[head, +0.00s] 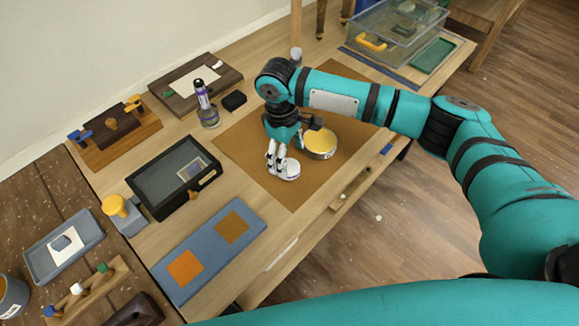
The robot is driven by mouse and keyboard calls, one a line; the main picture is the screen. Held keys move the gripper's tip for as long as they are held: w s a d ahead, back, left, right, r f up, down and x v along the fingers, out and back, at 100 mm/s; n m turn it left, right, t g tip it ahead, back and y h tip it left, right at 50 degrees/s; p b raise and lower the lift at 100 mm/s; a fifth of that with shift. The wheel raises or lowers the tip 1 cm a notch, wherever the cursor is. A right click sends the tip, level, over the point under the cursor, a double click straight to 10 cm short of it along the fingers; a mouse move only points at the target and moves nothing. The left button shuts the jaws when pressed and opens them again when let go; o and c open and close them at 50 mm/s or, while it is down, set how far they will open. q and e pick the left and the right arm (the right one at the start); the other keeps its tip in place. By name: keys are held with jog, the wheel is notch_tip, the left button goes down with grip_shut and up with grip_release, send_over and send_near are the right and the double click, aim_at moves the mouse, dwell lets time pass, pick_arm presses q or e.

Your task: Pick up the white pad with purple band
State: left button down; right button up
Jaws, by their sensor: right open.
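A small round white pad (291,173) lies on the brown mat (250,150) in the middle of the table. A darker band shows faintly at its side; its colour is too small to tell surely. My right gripper (276,160) points down, open, with its fingertips right at the pad's left and back edge. The fingers hide part of that edge, and I cannot tell whether they touch it. My left gripper is not in view.
A yellow-topped round tin (320,143) stands close right of the pad. A bottle with a purple label (206,105) and a dark tray (174,175) are to the left. A blue board with orange squares (209,250) lies in front. The mat's front part is clear.

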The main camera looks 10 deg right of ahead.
aim_at(289, 165)
jog(key=f, duration=0.4)
jog(key=shift+s+f+p, duration=0.1)
jog(key=shift+s+p, duration=0.25)
jog(key=shift+c, duration=0.4)
jog(key=c, duration=1)
jog(key=shift+r, duration=0.7)
notch_tip(289, 165, up, 2)
jog(key=shift+r+b, duration=0.2)
jog(key=shift+b, duration=0.3)
jog(key=s+a, duration=0.2)
jog(key=s, duration=0.2)
jog(key=s+a+r+b, duration=0.1)
jog(key=s+a, duration=0.1)
jog(key=s, duration=0.3)
jog(key=s+a, duration=0.2)
jog(key=s, duration=0.3)
jog(key=shift+s+a+r, duration=0.15)
jog(key=shift+s+a, duration=0.1)
jog(key=shift+a, duration=0.1)
